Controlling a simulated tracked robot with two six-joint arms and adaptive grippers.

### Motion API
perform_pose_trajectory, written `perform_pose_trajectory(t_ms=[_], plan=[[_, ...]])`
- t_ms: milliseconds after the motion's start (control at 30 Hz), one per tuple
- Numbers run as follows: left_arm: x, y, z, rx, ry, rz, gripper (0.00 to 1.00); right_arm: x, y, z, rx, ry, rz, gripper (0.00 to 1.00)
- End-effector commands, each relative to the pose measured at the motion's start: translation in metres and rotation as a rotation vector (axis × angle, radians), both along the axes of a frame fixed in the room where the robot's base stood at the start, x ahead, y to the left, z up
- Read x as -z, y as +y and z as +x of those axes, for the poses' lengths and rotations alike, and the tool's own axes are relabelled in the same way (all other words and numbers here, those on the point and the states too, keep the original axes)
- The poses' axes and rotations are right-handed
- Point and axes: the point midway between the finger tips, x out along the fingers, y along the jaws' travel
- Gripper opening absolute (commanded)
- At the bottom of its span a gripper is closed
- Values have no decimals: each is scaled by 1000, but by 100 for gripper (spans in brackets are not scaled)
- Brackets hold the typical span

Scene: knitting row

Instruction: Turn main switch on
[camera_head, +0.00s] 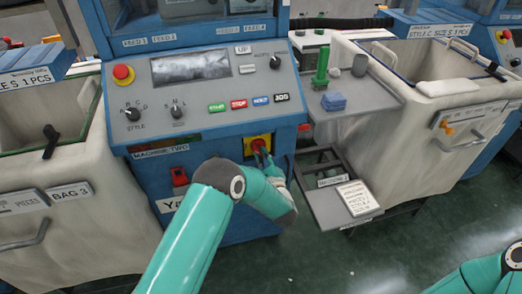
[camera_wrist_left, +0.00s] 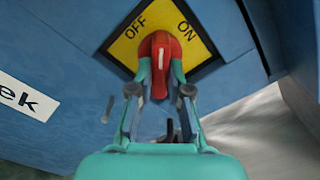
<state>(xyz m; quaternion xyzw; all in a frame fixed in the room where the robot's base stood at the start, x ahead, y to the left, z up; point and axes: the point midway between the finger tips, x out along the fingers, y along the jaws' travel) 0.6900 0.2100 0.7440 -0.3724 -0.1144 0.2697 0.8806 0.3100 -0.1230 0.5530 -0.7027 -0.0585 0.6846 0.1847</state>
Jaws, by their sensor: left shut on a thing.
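The main switch is a red rotary handle (camera_wrist_left: 161,48) on a yellow plate (camera_wrist_left: 126,48) marked OFF at upper left and ON at upper right. In the left wrist view the handle's white line stands about upright, between the two words. My left gripper (camera_wrist_left: 161,88) is shut on the handle, one finger on each side. In the head view the yellow plate (camera_head: 249,142) sits low on the blue machine's front, and my left gripper (camera_head: 264,158) reaches it, partly hiding the handle. My right gripper is out of view.
Above the switch is a sloped control panel (camera_head: 205,110) with a red emergency button (camera_head: 123,74) and coloured keys. A red padlock-like part (camera_head: 179,178) hangs left of my arm. A grey side shelf (camera_head: 338,208) and cream bins (camera_head: 410,125) stand to the right.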

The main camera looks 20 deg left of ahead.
Motion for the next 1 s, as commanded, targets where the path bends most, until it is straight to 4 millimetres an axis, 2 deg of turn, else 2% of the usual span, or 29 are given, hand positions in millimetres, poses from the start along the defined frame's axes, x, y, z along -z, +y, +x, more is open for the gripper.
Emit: perform_pose_trajectory(t_ms=[33, 67, 100, 133, 533, 1000], plan=[[4, 0, -1, 2, 8, -3, 0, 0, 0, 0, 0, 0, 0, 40], [4, 0, -1, 2, 8, -3, 21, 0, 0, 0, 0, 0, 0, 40], [3, 0, -1, 2, 8, -3, 27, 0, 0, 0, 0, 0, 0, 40], [3, 0, -1, 2, 7, -2, 29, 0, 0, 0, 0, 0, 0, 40], [0, -3, -4, 2, 2, -3, 29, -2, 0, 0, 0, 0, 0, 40], [0, -24, -34, 2, 1, -2, 29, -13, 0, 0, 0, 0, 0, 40]])
